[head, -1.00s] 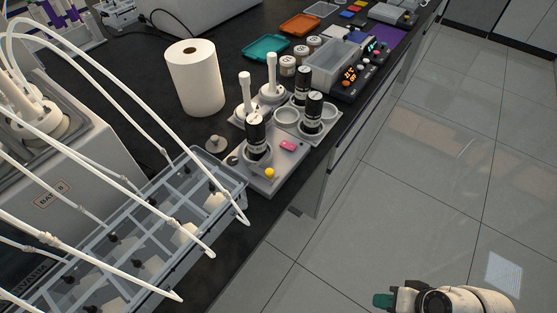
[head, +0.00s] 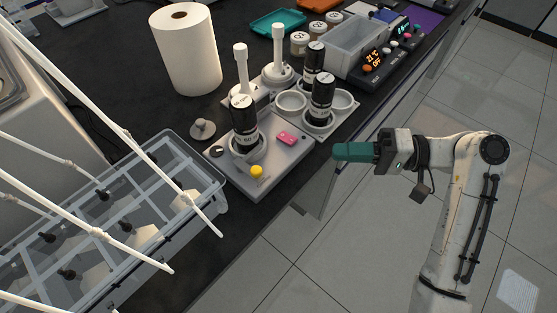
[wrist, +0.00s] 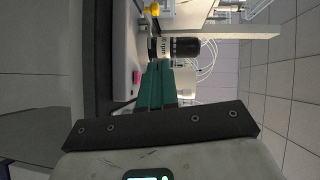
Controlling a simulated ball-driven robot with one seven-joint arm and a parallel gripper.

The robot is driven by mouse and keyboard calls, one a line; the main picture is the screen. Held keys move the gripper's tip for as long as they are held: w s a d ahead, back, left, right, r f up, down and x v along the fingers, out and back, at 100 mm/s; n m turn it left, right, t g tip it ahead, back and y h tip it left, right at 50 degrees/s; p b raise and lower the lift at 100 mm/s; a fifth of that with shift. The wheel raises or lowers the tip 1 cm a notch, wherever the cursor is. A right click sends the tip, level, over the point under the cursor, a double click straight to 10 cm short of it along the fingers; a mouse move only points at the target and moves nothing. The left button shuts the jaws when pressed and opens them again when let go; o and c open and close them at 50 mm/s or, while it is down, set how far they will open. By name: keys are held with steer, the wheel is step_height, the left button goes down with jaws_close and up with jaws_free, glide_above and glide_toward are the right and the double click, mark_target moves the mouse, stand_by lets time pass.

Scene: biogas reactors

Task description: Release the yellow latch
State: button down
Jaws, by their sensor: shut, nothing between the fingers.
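The yellow latch (head: 256,171) is a small round knob at the front corner of a grey base plate (head: 227,172). It also shows at the top of the wrist view (wrist: 153,9). A pink piece (head: 287,138) lies on the same plate, and a black bottle (head: 245,122) stands upright in a holder there. My gripper (head: 338,152) has green fingers, shut and empty. It is in the air to the right of the plate, past the bench edge, and apart from the latch. In the wrist view the green fingers (wrist: 156,88) point toward the black bottle.
Two more black bottles (head: 322,97) and two white-handled pieces (head: 279,62) stand behind the plate. A paper roll (head: 187,50) is further back. A clear tray with tubes (head: 213,200) is left of the plate. Open floor (head: 340,250) lies in front of the bench.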

steer(key=a, duration=0.6)
steer(key=a+f+p, duration=0.1)
steer(key=a, duration=0.3)
steer(key=shift+w+f, duration=0.1)
steer(key=shift+w, duration=0.05)
steer(key=shift+s+a+f, duration=0.15)
steer(key=shift+s+a, duration=0.65)
steer(key=shift+a, duration=0.05)
steer(key=shift+s+a+f+p, duration=0.2)
steer(key=shift+s+a+p, duration=0.1)
steer(key=shift+s+a, duration=0.25)
